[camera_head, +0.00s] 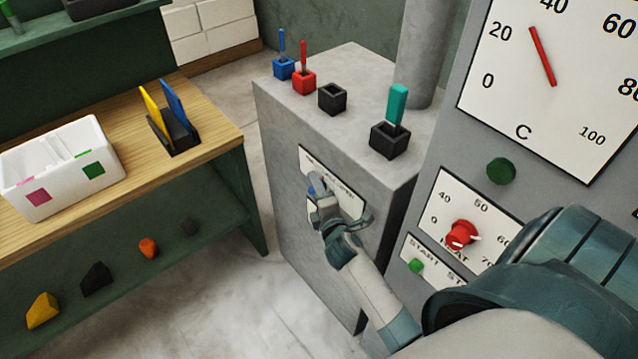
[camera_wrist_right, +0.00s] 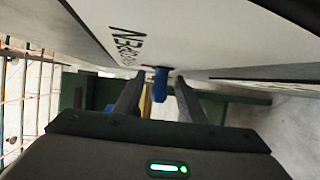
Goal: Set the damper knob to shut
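The damper plate (camera_head: 347,198) is a white label on the front of the grey cabinet; its lettering is partly covered by my right gripper. The damper knob (camera_wrist_right: 160,84) is blue and sticks out from the plate; in the head view only a bit of blue (camera_head: 316,184) shows. My right gripper (camera_head: 320,190) is at the plate. In the right wrist view its two fingers (camera_wrist_right: 158,92) stand on either side of the knob, with a gap on each side, so it is open. The knob's setting is not readable. My left gripper is not in view.
Blue (camera_head: 284,68), red (camera_head: 304,80) and black (camera_head: 332,98) holders and a teal-handled tool (camera_head: 397,105) stand on the cabinet. A red heat knob (camera_head: 461,235) and green button (camera_head: 416,265) are right of my forearm. A bench with a white bin (camera_head: 60,205) is left.

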